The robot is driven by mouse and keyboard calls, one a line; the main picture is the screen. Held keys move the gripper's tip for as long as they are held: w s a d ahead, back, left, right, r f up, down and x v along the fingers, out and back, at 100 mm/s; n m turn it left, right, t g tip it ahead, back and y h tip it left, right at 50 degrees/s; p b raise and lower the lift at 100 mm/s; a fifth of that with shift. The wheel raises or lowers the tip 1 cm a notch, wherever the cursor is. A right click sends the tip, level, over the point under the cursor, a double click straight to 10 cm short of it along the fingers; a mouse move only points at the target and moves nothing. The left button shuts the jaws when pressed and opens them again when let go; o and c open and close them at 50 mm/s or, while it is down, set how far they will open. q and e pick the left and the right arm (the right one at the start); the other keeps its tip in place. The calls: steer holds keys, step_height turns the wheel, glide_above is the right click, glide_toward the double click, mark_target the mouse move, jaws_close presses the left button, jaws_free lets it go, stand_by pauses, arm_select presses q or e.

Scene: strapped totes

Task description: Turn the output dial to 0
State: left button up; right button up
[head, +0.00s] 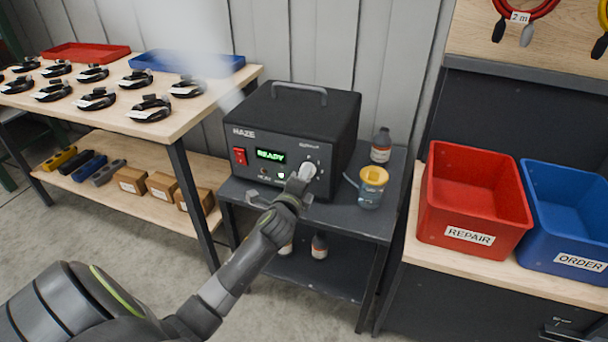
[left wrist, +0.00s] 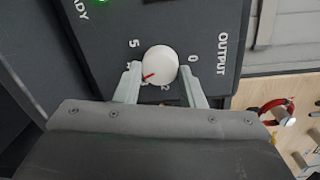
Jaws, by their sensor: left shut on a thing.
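The black haze machine (head: 290,125) stands on a dark cart, its display lit green with READY. Its white output dial (head: 307,172) is at the right of the front panel. My left gripper (head: 297,187) reaches the dial from the front. In the left wrist view the dial (left wrist: 160,63) sits between the two fingers of my left gripper (left wrist: 161,70), which is shut on it. The dial's red mark points to the lower left there. The 5 is above left of the dial and the 0 is to its right; other numbers are partly hidden. My right gripper is out of view.
A red REPAIR bin (head: 470,237) and blue ORDER bin (head: 575,261) are at the right. A wooden table (head: 200,112) at left holds several black items. Pale haze drifts above it.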

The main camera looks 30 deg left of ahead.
arm_select(q)
steer(key=n+b, duration=0.4)
steer(key=n, duration=1.1)
steer(key=n+t+h+b, duration=0.1)
steer(key=n+b, duration=0.4)
steer(key=n, duration=1.1)
steer(key=shift+a+f, duration=0.2)
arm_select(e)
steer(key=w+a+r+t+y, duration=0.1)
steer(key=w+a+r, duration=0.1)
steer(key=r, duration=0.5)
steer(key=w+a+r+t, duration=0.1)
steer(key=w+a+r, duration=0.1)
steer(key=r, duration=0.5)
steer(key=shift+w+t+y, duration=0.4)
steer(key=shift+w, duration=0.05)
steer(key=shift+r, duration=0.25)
